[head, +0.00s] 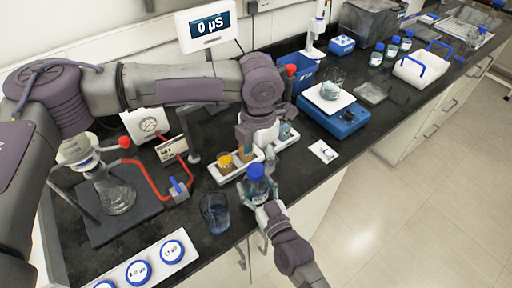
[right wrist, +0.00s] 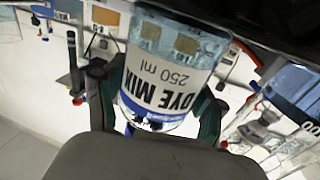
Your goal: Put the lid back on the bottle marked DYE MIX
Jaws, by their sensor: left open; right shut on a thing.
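The bottle marked DYE MIX (right wrist: 165,85) is clear with a white and blue label that appears upside down in the right wrist view. In the head view the bottle (head: 257,190) stands upright near the bench's front edge. A blue lid (head: 256,170) sits on its top; I cannot tell how tightly. My right gripper (head: 260,207) is shut around the bottle's body, with a finger on each side in the right wrist view (right wrist: 158,105). My left gripper (head: 260,150) is open, pointing down just behind and above the lid, apart from it. Its fingertips are partly hard to make out.
White trays with orange-filled cups (head: 224,162) lie just behind the bottle. A glass beaker (head: 214,213) stands close on its left. A flask (head: 117,195) on a stand and a red tube are farther left. A blue balance (head: 335,115) stands to the right. Bare bench lies right of the bottle.

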